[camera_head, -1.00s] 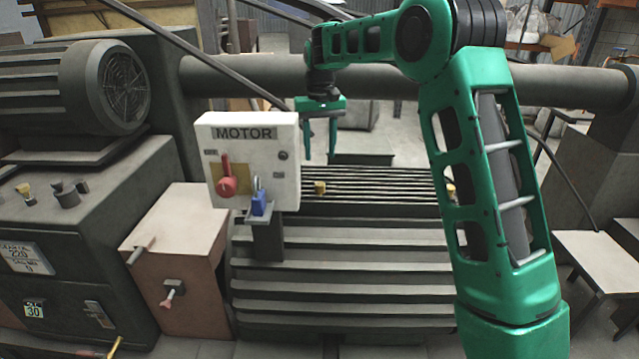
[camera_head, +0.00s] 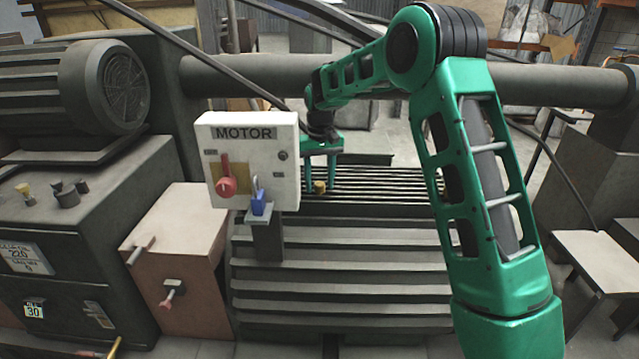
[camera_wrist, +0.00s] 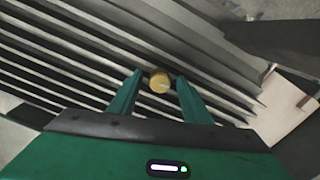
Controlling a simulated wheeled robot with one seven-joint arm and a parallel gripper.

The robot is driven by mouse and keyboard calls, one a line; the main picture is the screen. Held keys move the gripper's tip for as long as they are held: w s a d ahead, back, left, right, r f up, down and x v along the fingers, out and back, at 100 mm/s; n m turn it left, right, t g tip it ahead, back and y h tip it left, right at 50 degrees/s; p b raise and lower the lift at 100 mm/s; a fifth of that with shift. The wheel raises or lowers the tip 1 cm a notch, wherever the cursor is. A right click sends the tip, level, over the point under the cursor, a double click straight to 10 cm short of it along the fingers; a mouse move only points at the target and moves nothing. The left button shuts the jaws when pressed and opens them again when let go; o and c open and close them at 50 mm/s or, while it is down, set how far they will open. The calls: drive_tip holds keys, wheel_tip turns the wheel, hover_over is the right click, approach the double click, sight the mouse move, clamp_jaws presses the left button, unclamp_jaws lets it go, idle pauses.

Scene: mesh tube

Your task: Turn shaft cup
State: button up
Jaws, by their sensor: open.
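A small brass-yellow shaft cup (camera_head: 319,187) stands on the ribbed grey machine top, just right of the motor box. It also shows in the wrist view (camera_wrist: 160,82) as a round cap between the fingertips. My gripper (camera_head: 319,187) points down from above with one finger on each side of the cup. In the wrist view my gripper (camera_wrist: 154,78) is open, with a gap visible between the cup and the left finger; the right finger is very close to it. I cannot tell whether that finger touches.
The white MOTOR box (camera_head: 250,160) with a red switch (camera_head: 226,184) and a blue padlock (camera_head: 259,203) stands close left of my gripper. A thick grey pipe (camera_head: 230,77) runs behind. The ribbed top (camera_head: 390,185) is free to the right.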

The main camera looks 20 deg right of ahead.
sight(320, 183)
drive_tip(key=shift+c, duration=0.5)
drive_tip(key=c, duration=0.9)
drive_tip(key=shift+m, duration=0.8)
drive_tip(key=shift+c, duration=0.2)
drive_tip(key=o, duration=1)
drive_tip(key=shift+o, duration=0.2)
drive_tip(key=shift+r, duration=0.1)
wheel_tip(320, 183, up, 11)
drive_tip(key=shift+f, duration=0.2)
